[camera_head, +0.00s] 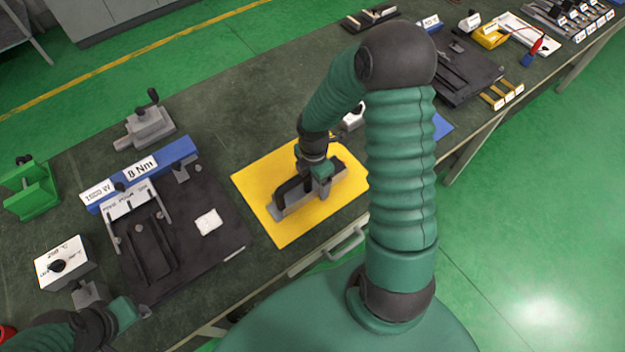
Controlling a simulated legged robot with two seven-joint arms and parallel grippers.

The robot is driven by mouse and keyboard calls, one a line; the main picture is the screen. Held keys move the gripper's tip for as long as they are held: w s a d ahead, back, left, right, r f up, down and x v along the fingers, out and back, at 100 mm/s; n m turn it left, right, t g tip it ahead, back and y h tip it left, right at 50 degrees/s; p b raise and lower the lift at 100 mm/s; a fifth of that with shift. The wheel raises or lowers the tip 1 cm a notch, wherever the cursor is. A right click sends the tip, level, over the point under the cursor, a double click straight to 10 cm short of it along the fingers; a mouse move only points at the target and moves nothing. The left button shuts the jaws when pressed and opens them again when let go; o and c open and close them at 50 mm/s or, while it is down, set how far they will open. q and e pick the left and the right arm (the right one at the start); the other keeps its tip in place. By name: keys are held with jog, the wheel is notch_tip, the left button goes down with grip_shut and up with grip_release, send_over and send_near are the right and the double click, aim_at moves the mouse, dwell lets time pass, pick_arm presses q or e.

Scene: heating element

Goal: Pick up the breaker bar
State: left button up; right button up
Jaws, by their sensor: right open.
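A long dark object with grey parts (290,196) lies on the yellow mat (277,234) in the middle of the table. It may be the breaker bar, but I cannot tell for sure. My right gripper (322,184) is open, low over the right part of this object. The gripper hides some of it, and I cannot tell whether they touch. My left gripper (124,312) is at the lower left, near the front corner of a black fixture plate. Its jaws do not show clearly.
The black fixture plate (205,250) with a blue bar (178,155) labelled 8 Nm stands left of the mat. A black tray (462,75) stands back right.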

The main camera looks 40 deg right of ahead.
grip_shut()
dwell(0.4)
jog(key=shift+r, duration=0.15)
